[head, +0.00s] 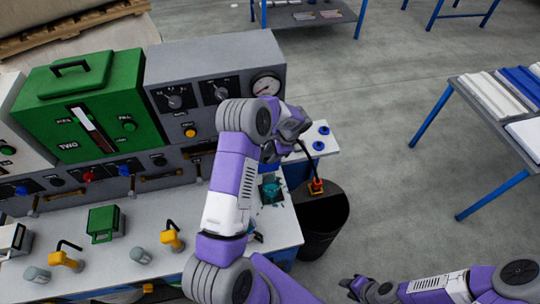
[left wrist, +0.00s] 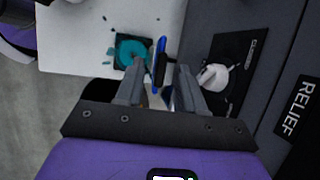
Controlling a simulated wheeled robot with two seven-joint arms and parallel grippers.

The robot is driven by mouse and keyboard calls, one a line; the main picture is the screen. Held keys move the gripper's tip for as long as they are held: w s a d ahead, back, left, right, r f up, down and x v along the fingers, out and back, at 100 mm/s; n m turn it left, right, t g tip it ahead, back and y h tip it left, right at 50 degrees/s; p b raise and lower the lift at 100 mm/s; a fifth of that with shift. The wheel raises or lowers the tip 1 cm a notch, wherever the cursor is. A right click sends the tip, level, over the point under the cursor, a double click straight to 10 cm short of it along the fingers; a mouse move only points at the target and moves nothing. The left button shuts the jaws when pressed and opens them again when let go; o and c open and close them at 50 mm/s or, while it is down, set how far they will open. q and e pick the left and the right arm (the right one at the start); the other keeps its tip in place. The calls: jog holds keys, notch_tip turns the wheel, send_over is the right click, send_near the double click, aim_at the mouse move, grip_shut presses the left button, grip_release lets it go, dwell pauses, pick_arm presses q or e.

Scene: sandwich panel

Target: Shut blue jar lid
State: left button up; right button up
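My left gripper (head: 290,135) hangs over the right end of the white bench, mostly hidden behind its own wrist in the head view. In the left wrist view its two fingers (left wrist: 158,88) are apart. A thin blue disc edge (left wrist: 159,62), seemingly the raised jar lid, shows between and beyond the fingertips, with no clear contact. A teal round piece (left wrist: 131,51) on a dark square is left of it; it also shows in the head view (head: 270,188). The lid cannot be made out in the head view. My right gripper (head: 358,287) is low in the picture, its fingers unclear.
A grey panel with a gauge (head: 266,85) stands behind the bench, beside a green box (head: 65,90). A black bin (head: 322,222) stands right of the bench. A white knob (left wrist: 214,76) is close to the right finger. Open floor lies to the right.

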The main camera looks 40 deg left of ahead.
pick_arm(q)
jog(key=shift+w+a+f, duration=0.1)
jog(key=shift+a+f, duration=0.1)
jog(key=shift+f, duration=0.45)
jog(key=shift+a+f, duration=0.15)
jog(key=shift+f, duration=0.45)
jog(key=shift+s+a+f, duration=0.1)
jog(key=shift+s+f, duration=0.15)
jog(key=shift+f, duration=0.05)
grip_shut()
